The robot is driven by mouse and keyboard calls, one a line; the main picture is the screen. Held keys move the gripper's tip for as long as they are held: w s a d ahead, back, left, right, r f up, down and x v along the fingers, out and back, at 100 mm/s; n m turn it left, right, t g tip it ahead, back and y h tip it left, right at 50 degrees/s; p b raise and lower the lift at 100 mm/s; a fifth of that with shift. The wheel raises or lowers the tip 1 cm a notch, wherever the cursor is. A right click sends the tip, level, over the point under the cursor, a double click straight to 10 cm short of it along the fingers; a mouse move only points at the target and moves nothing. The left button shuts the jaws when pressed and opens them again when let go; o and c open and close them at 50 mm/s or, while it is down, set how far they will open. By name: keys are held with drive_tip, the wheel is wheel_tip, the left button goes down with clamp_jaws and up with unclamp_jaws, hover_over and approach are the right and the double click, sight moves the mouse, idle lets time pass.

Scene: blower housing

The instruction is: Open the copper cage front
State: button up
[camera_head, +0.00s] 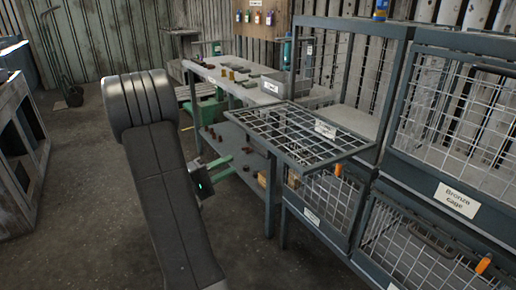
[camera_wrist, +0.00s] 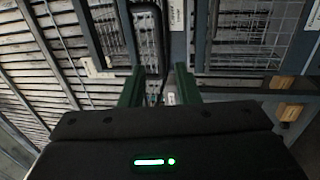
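In the head view, one mesh cage front (camera_head: 283,124) in the upper row stands swung out, about level, from its frame, with its compartment open behind it. Its white label (camera_head: 325,129) is too small to read, so I cannot tell if this is the copper cage. My gripper (camera_head: 235,163) is left of and below this front, apart from it, its green fingers pointing right. In the wrist view, the fingers of my gripper (camera_wrist: 159,72) are spread with a gap and nothing clearly held. Dark frame bars and a dark curved bar (camera_wrist: 160,25) lie beyond them.
The bronze cage front (camera_head: 458,199) at right is shut. Lower mesh fronts with orange parts (camera_head: 338,170) are below. A workbench (camera_head: 215,73) with small parts stands behind, a wooden cabinet (camera_head: 15,150) at far left. The floor (camera_head: 80,230) at left is clear.

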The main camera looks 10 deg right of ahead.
sight(258, 149)
drive_tip(key=x, duration=1.1)
drive_tip(key=shift+w+d+r+p, duration=0.1)
drive_tip(key=shift+d+p, duration=0.15)
drive_tip(key=shift+p, duration=0.05)
clamp_jaws()
